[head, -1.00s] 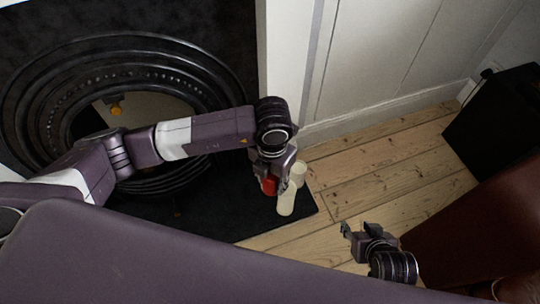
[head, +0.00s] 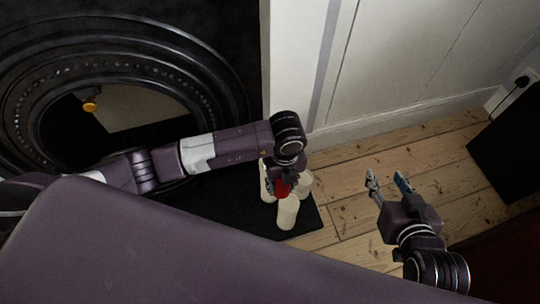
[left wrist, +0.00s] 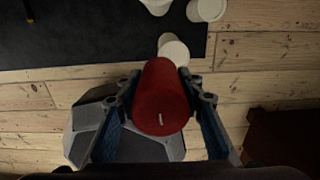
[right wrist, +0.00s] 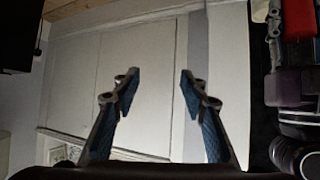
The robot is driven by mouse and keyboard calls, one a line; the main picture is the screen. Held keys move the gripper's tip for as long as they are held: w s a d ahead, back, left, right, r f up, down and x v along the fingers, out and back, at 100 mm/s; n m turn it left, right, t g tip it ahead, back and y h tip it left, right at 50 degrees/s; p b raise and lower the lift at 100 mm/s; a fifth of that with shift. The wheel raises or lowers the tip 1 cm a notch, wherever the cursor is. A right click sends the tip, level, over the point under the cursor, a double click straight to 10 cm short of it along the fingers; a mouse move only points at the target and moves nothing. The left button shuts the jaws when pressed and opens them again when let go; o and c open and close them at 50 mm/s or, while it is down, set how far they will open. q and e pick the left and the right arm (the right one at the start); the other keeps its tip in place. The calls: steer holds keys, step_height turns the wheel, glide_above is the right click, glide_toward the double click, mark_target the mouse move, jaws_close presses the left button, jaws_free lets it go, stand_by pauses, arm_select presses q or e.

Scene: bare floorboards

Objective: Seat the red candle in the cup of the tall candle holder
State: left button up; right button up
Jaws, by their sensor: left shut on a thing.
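The red candle (head: 283,187) is shut in my left gripper (head: 282,190). In the left wrist view the candle (left wrist: 158,95) sits between both fingers, its wick end toward the camera. Three cream candle holders stand close together by the hearth corner: a front one (head: 288,212), a right one (head: 305,180) and a left one (head: 265,180) partly hidden by the gripper. I cannot tell surely which is the tallest. The candle appears beside and above them; contact cannot be told. My right gripper (head: 388,181) is open and empty, also in its own wrist view (right wrist: 157,80).
The black hearth slab (head: 225,205) lies under a round black fireplace surround (head: 190,65). A white panelled wall (head: 400,70) stands behind. A black box (head: 510,140) stands at the right. Bare floorboards (head: 355,195) are free between the holders and my right gripper.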

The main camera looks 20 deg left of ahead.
arm_select(q)
steer(key=w+a, duration=0.2)
steer(key=w, duration=0.1)
steer(key=w+a+b, duration=0.1)
steer(key=w+a, duration=0.1)
steer(key=w, duration=0.1)
steer(key=w+a+b, duration=0.1)
steer(key=w+a, duration=0.1)
steer(key=w, duration=0.1)
steer(key=shift+w+a, duration=0.3)
steer(key=shift+w, duration=0.15)
steer(key=f, duration=0.1)
steer(key=f+b, duration=0.2)
steer(key=shift+w+a+f, duration=0.2)
steer(key=shift+w, duration=0.05)
arm_select(e)
steer(key=w+a+r+t+y, duration=0.1)
steer(key=r+t, duration=0.4)
steer(key=r, duration=0.6)
steer(key=w+a+r+t+y, duration=0.1)
steer(key=a+r+t+y, duration=0.1)
steer(key=r+t, duration=0.4)
step_height(320, 180, up, 5)
steer(key=shift+w+a+f+n+y, duration=0.15)
steer(key=shift+w+a+n+y, duration=0.15)
steer(key=shift+w+y, duration=0.1)
arm_select(q)
steer(key=shift+f, duration=0.1)
